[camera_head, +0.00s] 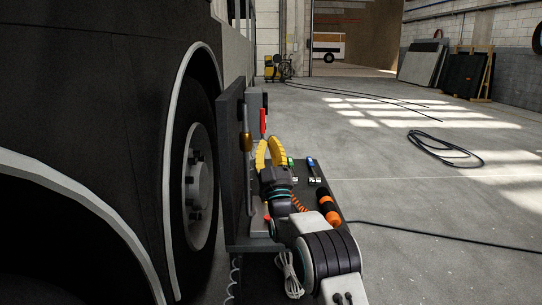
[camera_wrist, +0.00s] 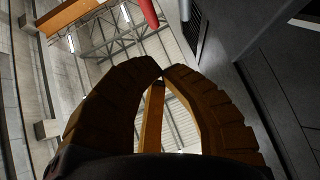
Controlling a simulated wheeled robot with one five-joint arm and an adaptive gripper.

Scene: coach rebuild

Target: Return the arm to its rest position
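My gripper (camera_head: 268,142) shows in the head view with its yellow fingers pointing up, above the grey and black tool platform beside the coach. In the wrist view my gripper (camera_wrist: 162,72) has its two curved fingers bent together, with the tips meeting. My arm is bent low and reaches forward over the platform (camera_head: 340,203). Some of the platform is hidden behind my arm.
The coach wheel (camera_head: 200,185) and an upright dark panel (camera_head: 232,165) stand close at left. A red object (camera_head: 263,122) is just beyond the fingers. An orange-and-black tool (camera_head: 328,208) lies at right. A coiled hose (camera_head: 443,148) lies on open floor.

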